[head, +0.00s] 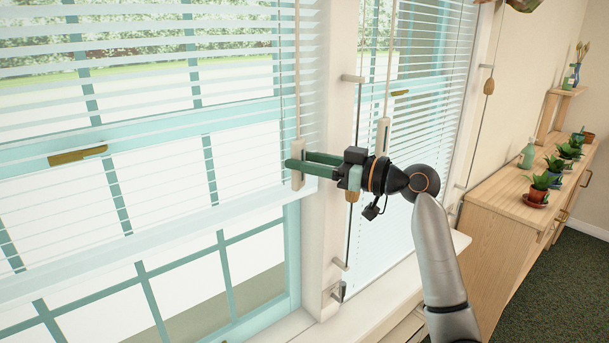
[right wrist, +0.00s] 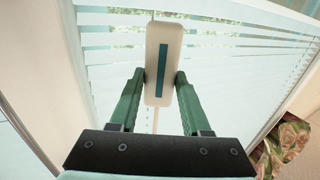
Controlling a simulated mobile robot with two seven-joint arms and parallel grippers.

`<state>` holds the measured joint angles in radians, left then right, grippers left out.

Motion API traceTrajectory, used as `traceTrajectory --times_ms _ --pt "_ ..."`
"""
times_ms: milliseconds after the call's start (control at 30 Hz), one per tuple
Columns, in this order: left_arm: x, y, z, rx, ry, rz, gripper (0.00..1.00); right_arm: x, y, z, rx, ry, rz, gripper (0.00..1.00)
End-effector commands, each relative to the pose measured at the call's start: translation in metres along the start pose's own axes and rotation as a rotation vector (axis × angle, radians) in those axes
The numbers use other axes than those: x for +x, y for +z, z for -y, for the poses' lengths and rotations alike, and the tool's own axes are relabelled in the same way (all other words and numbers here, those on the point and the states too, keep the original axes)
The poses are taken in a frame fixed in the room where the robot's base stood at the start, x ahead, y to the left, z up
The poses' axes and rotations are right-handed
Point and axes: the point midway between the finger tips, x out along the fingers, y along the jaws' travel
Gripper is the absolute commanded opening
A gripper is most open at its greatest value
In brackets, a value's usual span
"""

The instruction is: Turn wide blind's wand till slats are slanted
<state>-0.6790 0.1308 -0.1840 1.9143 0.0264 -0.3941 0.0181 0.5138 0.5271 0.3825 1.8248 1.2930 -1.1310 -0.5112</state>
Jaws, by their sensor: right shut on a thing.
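The wide blind (head: 140,120) hangs at the left in the head view, over a teal-framed window. Its slats look open, with the outdoors showing between them. Its wand hangs from a thin rod (head: 297,70) and ends in a pale, flat handle (head: 298,152). My right gripper (head: 297,166) is shut on this handle, just in front of the blind's right edge. In the right wrist view the handle (right wrist: 163,62) stands between the two green fingers, its teal stripe facing the camera. My left gripper is in neither view.
A narrower blind (head: 425,110) with its own wand handle (head: 382,136) hangs just right of my gripper. A cord with a wooden knob (head: 352,196) runs between the windows. A wooden cabinet (head: 510,212) with potted plants stands at the right.

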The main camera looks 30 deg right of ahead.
Motion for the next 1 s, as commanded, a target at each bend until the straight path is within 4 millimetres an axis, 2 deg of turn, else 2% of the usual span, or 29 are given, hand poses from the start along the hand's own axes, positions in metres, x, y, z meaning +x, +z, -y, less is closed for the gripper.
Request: traceTrajectory --times_ms 33,300,867,900,1000 --pt "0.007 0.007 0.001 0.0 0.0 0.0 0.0 -0.001 0.005 -0.003 -0.002 -0.028 0.003 0.0" --pt "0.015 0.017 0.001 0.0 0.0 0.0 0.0 0.0 0.002 -0.003 -0.001 -0.151 0.001 0.0" --pt "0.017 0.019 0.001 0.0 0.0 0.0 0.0 0.001 0.001 -0.003 -0.001 -0.192 0.002 0.0" --pt "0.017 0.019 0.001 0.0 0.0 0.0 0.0 0.001 0.001 -0.003 -0.001 -0.192 0.002 0.48" --pt "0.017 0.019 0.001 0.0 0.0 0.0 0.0 0.001 0.001 -0.003 -0.001 -0.192 0.001 0.6"
